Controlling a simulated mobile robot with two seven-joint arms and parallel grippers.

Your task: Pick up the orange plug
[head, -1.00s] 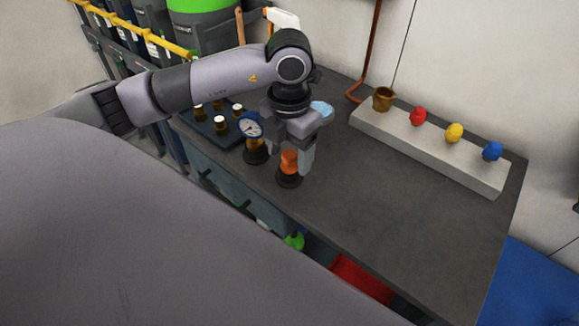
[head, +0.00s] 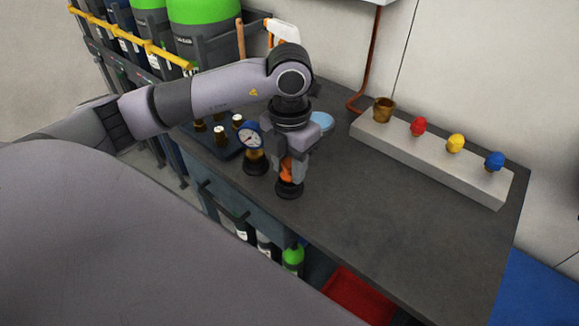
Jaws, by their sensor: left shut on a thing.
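The orange plug (head: 286,172) shows between the fingers of my left gripper (head: 291,175), above a dark round base (head: 289,189) on the grey workbench. My left gripper points down and is shut on the plug. The fingers cover much of the plug, and I cannot tell whether it still touches the base. My right gripper is not in view.
A pressure gauge (head: 251,136) on a dark base stands just left of the gripper. A pale block (head: 430,160) at the back right carries a brass cup (head: 383,109) and red, yellow and blue plugs. The workbench (head: 400,220) is clear at front right.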

